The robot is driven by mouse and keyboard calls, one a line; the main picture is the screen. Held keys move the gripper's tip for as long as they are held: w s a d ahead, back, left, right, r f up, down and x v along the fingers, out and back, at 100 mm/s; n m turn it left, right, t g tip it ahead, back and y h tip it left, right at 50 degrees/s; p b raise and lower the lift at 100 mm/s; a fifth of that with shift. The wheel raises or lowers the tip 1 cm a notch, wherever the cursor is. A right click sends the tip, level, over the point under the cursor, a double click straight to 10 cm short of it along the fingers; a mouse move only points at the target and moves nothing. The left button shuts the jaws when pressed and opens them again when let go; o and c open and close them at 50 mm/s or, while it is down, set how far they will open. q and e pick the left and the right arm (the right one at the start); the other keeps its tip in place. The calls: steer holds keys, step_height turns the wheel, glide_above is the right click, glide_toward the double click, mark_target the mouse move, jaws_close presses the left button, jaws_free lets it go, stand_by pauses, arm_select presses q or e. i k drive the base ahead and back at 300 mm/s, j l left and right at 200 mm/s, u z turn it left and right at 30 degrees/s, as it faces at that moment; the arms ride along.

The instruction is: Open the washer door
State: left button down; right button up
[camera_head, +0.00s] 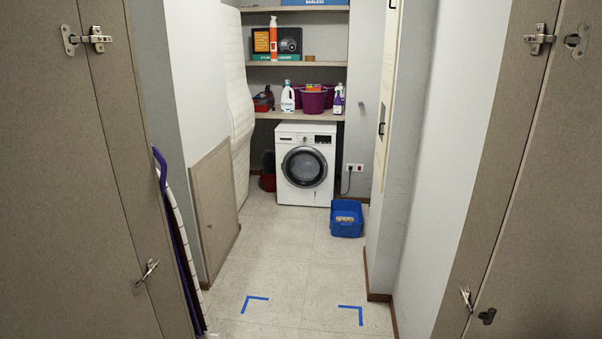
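A white front-loading washer (291,137) stands on the floor at the far end of the closet, under the lowest shelf. Its round door (305,167) has a dark rim and faces me; it looks closed. The control panel runs along the top of its front. Neither of my grippers shows in the head view.
A blue bin (346,226) sits on the floor just right of the washer's front. A dark red bucket (268,181) stands to its left. Shelves (295,119) above hold bottles and a purple basket (314,103). Tall brown doors flank the entrance; the floor (273,245) between is clear, with blue tape marks.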

mark_target(293, 152)
steer(key=i, duration=5.05)
steer(key=i+u, duration=0.1)
steer(key=i, duration=1.05)
steer(key=i+l, duration=0.2)
steer(key=i, duration=0.9)
steer(key=j+u, duration=0.05)
